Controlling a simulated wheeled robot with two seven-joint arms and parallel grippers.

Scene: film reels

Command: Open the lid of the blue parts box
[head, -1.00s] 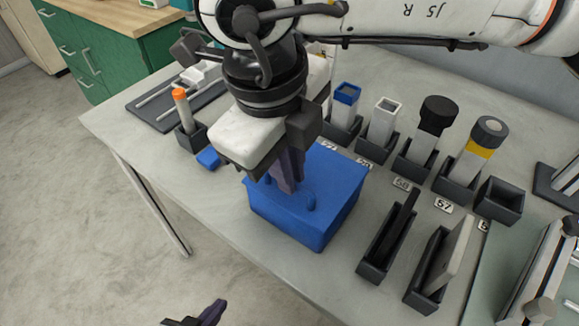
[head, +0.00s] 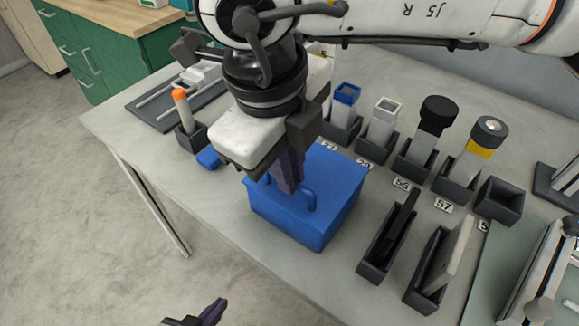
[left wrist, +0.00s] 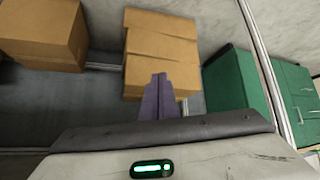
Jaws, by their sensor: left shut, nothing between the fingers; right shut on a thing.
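The blue parts box (head: 325,222) stands on the table in the middle of the head view. Its lid seems to lie on it, with a blue handle (head: 311,198) on top. My right gripper (head: 287,188) points down over the lid and is shut on the handle; the fingers and palm hide part of the handle and lid. My left gripper (head: 208,314) is low at the bottom edge, away from the box, shut and empty. Its closed purple fingers also show in the left wrist view (left wrist: 158,95).
An orange-topped marker (head: 180,102) in a holder and a small blue block (head: 208,158) lie left of the box. Holders with a blue-topped piece (head: 346,95), black brush (head: 437,115) and other items stand right. Bare tabletop (head: 215,200) lies left-front.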

